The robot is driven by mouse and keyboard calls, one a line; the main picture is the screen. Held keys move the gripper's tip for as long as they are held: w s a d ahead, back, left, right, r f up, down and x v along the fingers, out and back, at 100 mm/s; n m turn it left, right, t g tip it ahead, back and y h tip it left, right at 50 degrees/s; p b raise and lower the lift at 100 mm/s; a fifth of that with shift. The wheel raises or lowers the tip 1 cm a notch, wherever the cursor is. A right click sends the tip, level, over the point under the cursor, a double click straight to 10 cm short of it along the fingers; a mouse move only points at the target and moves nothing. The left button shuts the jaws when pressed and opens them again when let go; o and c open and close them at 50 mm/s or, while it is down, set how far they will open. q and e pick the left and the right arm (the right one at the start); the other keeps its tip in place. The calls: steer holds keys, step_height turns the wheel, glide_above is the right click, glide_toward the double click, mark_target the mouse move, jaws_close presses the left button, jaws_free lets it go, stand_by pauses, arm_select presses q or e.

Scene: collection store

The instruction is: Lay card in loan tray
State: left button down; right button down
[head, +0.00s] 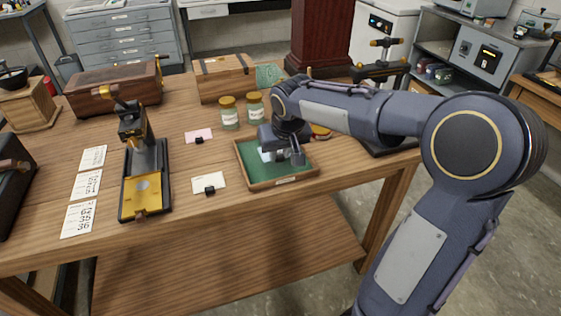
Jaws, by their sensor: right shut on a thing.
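The loan tray (249,181) is a shallow wooden tray with a green lining and a small label on its front rim. It lies near the front edge of the table, right of centre. My right gripper (282,157) points down over the tray and is shut on a small pale card (265,154). Most of the card is hidden by the gripper, and I cannot tell if it touches the lining. My left gripper is out of view.
Two jars (229,119) stand just behind the tray, with a wooden chest (226,84) beyond. A brass-based instrument (146,190) stands at left, beside several printed cards (84,185). A dark stand (378,73) is at right.

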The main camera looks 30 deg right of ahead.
mark_target(281, 160)
steer(key=shift+d+f, duration=0.15)
steer(key=shift+f, duration=1.5)
steer(key=shift+f+b, duration=0.3)
steer(key=shift+b, duration=0.2)
steer(key=c, duration=1.3)
jaws_free()
steer(key=shift+r, duration=0.1)
steer(key=shift+o, duration=0.2)
